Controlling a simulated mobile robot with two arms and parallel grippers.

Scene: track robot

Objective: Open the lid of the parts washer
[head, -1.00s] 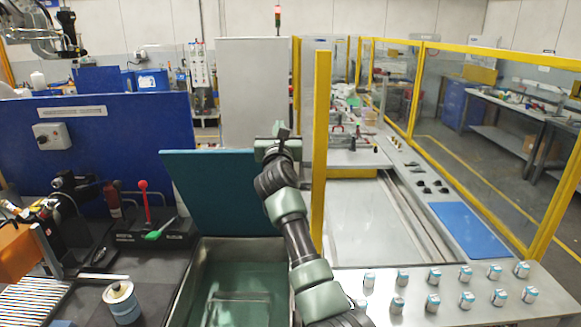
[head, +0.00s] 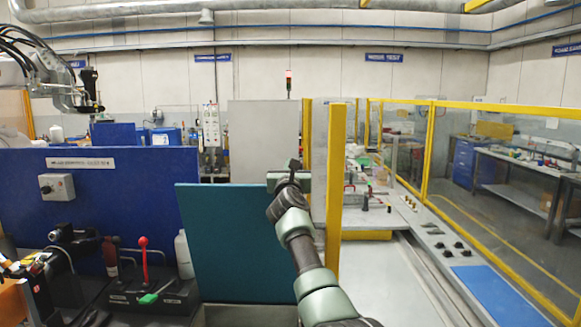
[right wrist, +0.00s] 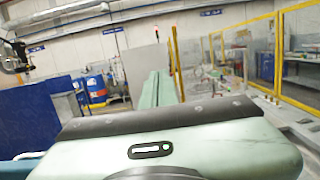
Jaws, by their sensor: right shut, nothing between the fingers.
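The parts washer lid (head: 235,245) is a teal panel standing raised, close to upright, in the lower middle of the head view. A narrow strip of the washer (head: 245,315) shows at the bottom edge; its basin is out of the frame. My right gripper (head: 289,175) is at the lid's top right corner, with the arm running down its right side. Whether it touches the lid I cannot tell. It is shut and empty. The right wrist view shows my pale green gripper parts (right wrist: 160,88) up close, with no lid clearly between them. My left gripper is not in view.
A yellow post (head: 335,190) stands close to the right of my arm. A blue panel (head: 120,185) stands behind left. A red-knobbed lever (head: 143,255) and a white bottle (head: 184,255) are left of the lid. A yellow-framed fence (head: 430,150) bounds the right.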

